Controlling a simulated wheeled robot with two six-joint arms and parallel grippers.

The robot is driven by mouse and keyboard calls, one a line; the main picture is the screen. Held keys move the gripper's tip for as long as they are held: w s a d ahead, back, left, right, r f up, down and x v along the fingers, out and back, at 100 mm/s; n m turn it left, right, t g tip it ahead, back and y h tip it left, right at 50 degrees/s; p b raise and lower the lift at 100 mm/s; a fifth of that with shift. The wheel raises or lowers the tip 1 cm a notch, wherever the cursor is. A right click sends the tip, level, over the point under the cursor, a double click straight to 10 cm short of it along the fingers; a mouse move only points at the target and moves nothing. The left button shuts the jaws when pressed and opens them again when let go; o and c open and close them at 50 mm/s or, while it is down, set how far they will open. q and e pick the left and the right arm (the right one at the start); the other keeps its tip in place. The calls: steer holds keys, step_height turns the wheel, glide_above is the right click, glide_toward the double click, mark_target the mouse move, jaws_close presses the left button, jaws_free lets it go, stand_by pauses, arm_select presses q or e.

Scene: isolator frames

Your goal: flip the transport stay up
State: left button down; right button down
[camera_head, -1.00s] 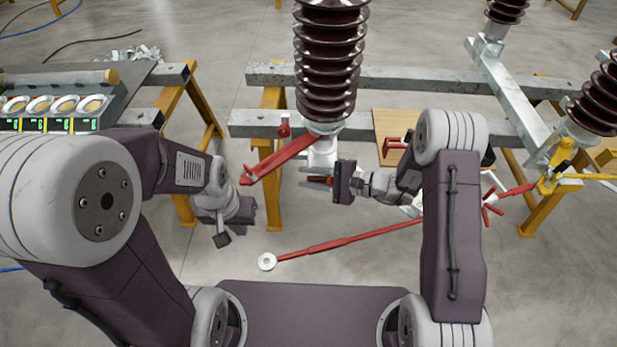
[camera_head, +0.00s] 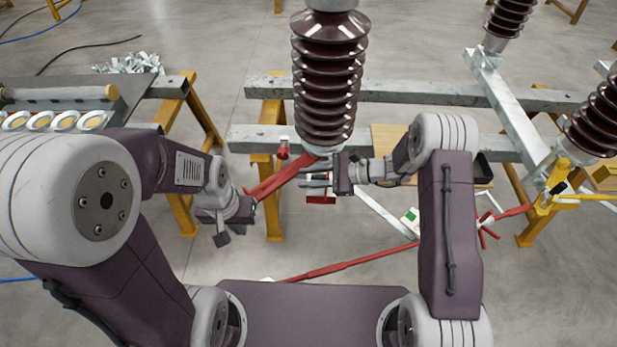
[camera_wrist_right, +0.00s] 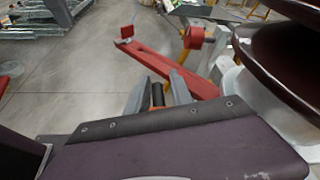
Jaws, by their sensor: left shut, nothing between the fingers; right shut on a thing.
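A red bar (camera_head: 283,178), which may be the transport stay, slopes down to the left from the base of the brown ribbed insulator (camera_head: 325,85). It also crosses the right wrist view (camera_wrist_right: 165,65), with an upright red block at its far end. My right gripper (camera_head: 314,180) is below the insulator's base, beside the bar's upper end. In the right wrist view its fingers (camera_wrist_right: 158,92) are shut on a small dark and orange-red part (camera_wrist_right: 157,95), partly hidden. A red piece (camera_head: 320,199) shows just below the fingers. My left gripper (camera_head: 222,232) is shut and empty, left of the bar's lower end.
Grey steel beams (camera_head: 400,93) on yellow trestles (camera_head: 190,130) cross behind the bar. A long red rod (camera_head: 350,262) runs low across the front. More insulators and a yellow fitting (camera_head: 550,190) stand at right. A workbench (camera_head: 145,88) is at left.

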steer(key=shift+w+f, duration=0.15)
steer(key=shift+w, duration=0.05)
stand_by(0.3)
steer(key=c, duration=1.5)
jaws_free()
steer(key=shift+o, duration=0.2)
steer(key=w+v, duration=0.1)
steer(key=v, duration=0.8)
steer(key=shift+s, duration=0.4)
steer(key=shift+d+f, duration=0.1)
steer(key=shift+d, duration=0.05)
